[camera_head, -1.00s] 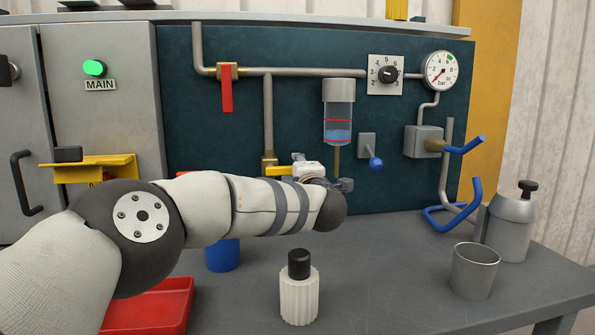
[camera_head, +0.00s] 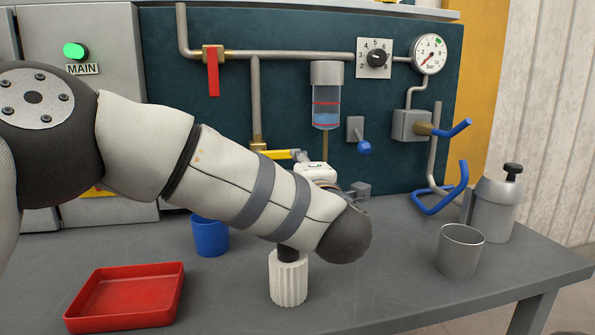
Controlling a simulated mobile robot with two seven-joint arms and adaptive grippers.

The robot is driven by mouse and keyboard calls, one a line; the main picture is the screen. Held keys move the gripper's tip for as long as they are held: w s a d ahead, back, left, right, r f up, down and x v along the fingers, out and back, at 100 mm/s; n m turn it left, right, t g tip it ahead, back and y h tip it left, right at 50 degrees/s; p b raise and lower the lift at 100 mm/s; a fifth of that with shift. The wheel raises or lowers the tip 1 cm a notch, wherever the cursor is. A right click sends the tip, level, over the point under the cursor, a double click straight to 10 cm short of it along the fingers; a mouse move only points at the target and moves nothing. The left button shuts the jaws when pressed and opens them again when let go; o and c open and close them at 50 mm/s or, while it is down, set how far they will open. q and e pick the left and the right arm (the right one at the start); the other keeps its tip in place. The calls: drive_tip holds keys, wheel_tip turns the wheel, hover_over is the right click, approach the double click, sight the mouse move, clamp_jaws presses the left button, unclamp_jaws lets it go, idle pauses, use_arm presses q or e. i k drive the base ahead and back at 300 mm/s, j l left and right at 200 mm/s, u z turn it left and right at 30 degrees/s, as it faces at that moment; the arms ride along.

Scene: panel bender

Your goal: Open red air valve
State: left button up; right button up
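The red valve lever (camera_head: 213,73) hangs straight down from a brass valve body (camera_head: 211,54) on the horizontal air pipe (camera_head: 290,56), at upper left of the dark panel. The lever lies across the pipe's direction. My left arm reaches in from the left, in front of the panel. Its wrist hides most of my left gripper (camera_head: 358,190). Only a small grey part shows past the wrist, below and right of the red lever and apart from it. Its finger opening cannot be seen. My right gripper is out of view.
A yellow lever (camera_head: 282,154) sits on the lower pipe. The gauge (camera_head: 429,54), dial (camera_head: 375,58) and blue-handled lever (camera_head: 364,147) are farther right.

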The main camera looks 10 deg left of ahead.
sight(211, 51)
drive_tip(key=k+l, duration=0.25)
drive_tip(key=k, duration=0.2)
drive_tip(key=k+l, duration=0.2)
drive_tip(key=k, duration=0.3)
